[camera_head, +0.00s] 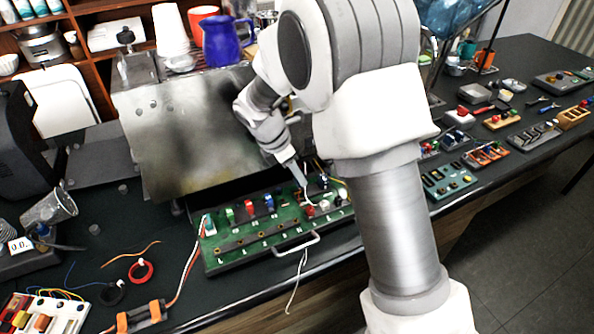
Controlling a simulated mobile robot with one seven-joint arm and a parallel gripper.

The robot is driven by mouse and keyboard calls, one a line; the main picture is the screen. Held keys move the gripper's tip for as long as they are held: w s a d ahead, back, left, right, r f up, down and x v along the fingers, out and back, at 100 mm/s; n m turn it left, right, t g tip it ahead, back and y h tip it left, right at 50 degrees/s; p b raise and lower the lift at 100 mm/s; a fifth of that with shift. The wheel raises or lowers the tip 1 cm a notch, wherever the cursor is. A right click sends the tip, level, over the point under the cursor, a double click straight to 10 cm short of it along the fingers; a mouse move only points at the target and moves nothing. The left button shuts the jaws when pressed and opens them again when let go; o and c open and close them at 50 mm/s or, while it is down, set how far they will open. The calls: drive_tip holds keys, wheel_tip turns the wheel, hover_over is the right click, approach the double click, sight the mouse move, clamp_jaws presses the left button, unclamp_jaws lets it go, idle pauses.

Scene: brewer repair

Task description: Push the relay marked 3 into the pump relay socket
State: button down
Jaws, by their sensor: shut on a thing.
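A green circuit board (208,257) with a front handle (297,244) lies tilted in view below an opened brewer housing. It carries a green block (229,215), a red block (249,208) and a blue block (269,202), with more small parts at its right end. My gripper (300,178) points down over the right half of the board, close to its surface. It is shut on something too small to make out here. I cannot read a mark 3 on any part, and I cannot tell which socket is the pump relay socket.
The brewer's metal panel (185,125) stands just behind the board. A blue pitcher (222,40) and white cups (170,28) stand on top. Orange and white wires (187,268) run off the board's left side. Several small part trays fill the bench at right.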

sight(296, 183)
wheel_tip(296, 183, down, 3)
drive_tip(key=shift+f+b, duration=0.1)
drive_tip(key=shift+b, duration=0.95)
drive_tip(key=shift+r, duration=0.25)
drive_tip(key=shift+f+p, duration=0.4)
drive_tip(key=shift+f, duration=0.35)
idle(1.2)
drive_tip(key=shift+c, duration=2.3)
unclamp_jaws()
drive_tip(key=v, duration=1.7)
drive_tip(key=shift+r+p, duration=0.2)
drive_tip(key=shift+p, duration=0.15)
